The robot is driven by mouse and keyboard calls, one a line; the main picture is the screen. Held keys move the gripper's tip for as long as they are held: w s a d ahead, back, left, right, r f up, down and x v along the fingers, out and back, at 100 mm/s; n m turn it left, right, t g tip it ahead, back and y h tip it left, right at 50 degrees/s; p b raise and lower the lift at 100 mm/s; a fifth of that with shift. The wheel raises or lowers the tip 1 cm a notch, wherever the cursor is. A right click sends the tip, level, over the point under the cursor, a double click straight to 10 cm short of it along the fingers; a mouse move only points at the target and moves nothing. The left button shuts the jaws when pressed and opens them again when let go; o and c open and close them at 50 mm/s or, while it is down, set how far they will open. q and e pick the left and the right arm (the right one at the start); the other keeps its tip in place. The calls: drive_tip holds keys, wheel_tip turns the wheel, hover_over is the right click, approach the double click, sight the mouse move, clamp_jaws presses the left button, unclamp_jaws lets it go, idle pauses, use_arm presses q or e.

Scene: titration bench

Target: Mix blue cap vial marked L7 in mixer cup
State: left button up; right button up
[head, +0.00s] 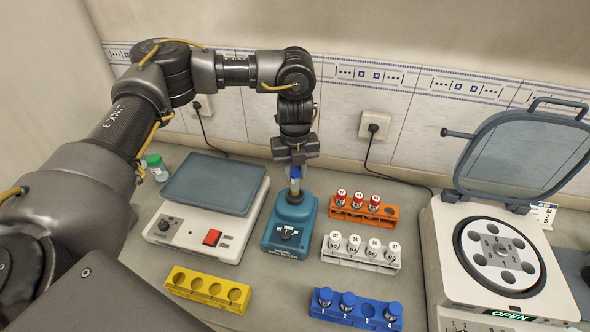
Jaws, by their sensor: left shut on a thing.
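My left gripper (294,163) points straight down over the teal mixer (284,241) and is shut on a blue cap vial (294,185). The vial is upright, its cap between the fingers. Its lower end is at the dark mixer cup (295,197) on top of the mixer; I cannot tell how firmly it presses there. The label on the vial is too small to read. The blue rack (340,316) at the front holds several blue cap vials, with one slot empty. My right gripper is not in view.
A stirrer plate (213,184) stands left of the mixer, an empty yellow rack (207,289) in front of it. Orange (363,213) and white (360,259) racks with vials stand to the right. A centrifuge (500,257) with open lid is at far right. Green cap vials (157,167) are at back left.

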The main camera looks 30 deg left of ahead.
use_arm(q)
drive_tip(key=shift+f, duration=0.1)
idle(0.4)
drive_tip(key=shift+f+b, duration=0.45)
drive_tip(key=shift+f, duration=0.3)
idle(0.8)
idle(1.8)
drive_tip(key=shift+r, duration=0.1)
wheel_tip(320, 180, up, 7)
drive_tip(key=p, duration=0.7)
clamp_jaws()
